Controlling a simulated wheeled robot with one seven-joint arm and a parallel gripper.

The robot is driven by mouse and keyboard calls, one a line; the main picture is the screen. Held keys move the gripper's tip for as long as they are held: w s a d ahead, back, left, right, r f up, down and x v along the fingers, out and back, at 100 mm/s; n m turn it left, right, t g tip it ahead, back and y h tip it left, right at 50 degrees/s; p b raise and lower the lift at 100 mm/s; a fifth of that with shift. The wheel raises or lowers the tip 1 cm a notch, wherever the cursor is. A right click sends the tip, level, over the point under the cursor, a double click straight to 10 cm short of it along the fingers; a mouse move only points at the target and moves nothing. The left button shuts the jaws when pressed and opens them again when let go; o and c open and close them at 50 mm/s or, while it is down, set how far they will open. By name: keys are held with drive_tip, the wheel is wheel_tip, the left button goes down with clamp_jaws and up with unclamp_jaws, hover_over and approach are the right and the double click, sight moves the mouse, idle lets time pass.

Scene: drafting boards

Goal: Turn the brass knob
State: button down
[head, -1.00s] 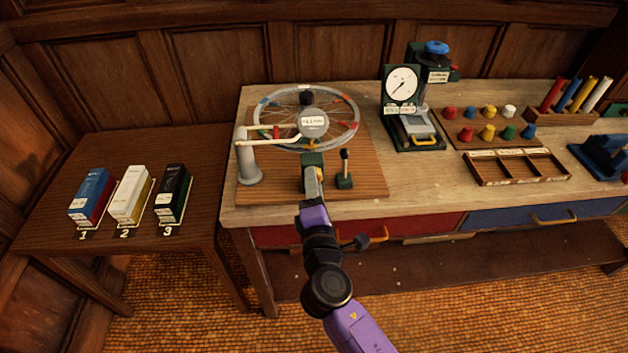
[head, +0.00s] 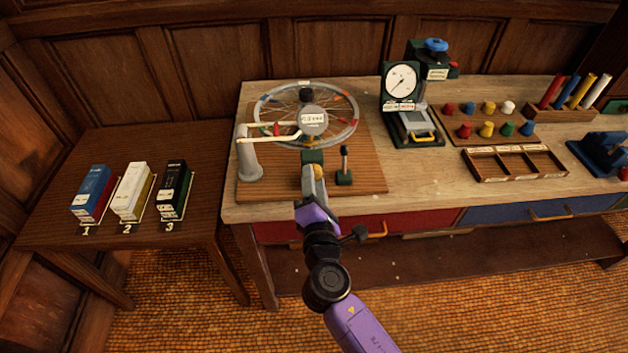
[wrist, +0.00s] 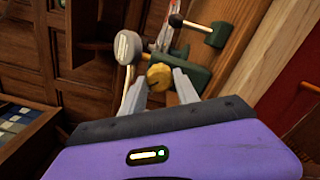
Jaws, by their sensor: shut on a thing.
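The brass knob (wrist: 160,76) is a rounded, ridged yellow knob on a dark green block (wrist: 194,78) in the wrist view. My gripper (wrist: 172,84) is shut on it, with a grey finger on either side. In the head view the knob (head: 318,171) shows as a small yellow patch by the fingers of my gripper (head: 314,178), in front of the green block (head: 312,157). The fingers hide part of it. Behind it stand a spoked wheel (head: 348,133) and a round grey dial (head: 313,120) with a white label, too small to read.
A black-knobbed lever (head: 344,167) stands close right of my gripper. A grey post with pale arms (head: 250,160) is at the left. A gauge (head: 399,83), colored pegs and an empty tray (head: 515,165) lie right. Three numbered boxes (head: 130,190) stand on the side table.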

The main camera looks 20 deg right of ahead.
drive_tip(key=c, duration=0.9)
unclamp_jaws()
drive_tip(key=shift+f, duration=0.1)
drive_tip(key=shift+s, duration=0.1)
drive_tip(key=b+v, duration=0.1)
drive_tip(key=v, duration=0.6)
drive_tip(key=shift+s+a+b, duration=0.15)
drive_tip(key=shift+s+b, duration=0.1)
drive_tip(key=shift+b, duration=0.05)
drive_tip(key=s+a+m+y, duration=0.5)
drive_tip(key=s+m+y, duration=0.2)
drive_tip(key=s+m, duration=0.3)
drive_tip(key=s+d+r+m+g, duration=0.1)
drive_tip(key=s+d+m, duration=0.3)
drive_tip(key=s, duration=0.8)
drive_tip(key=s+d+r+m+g+h, duration=0.1)
drive_tip(key=s+d+m, duration=0.3)
drive_tip(key=s, duration=0.9)
drive_tip(key=shift+r+m, duration=0.25)
drive_tip(key=shift+m, duration=0.95)
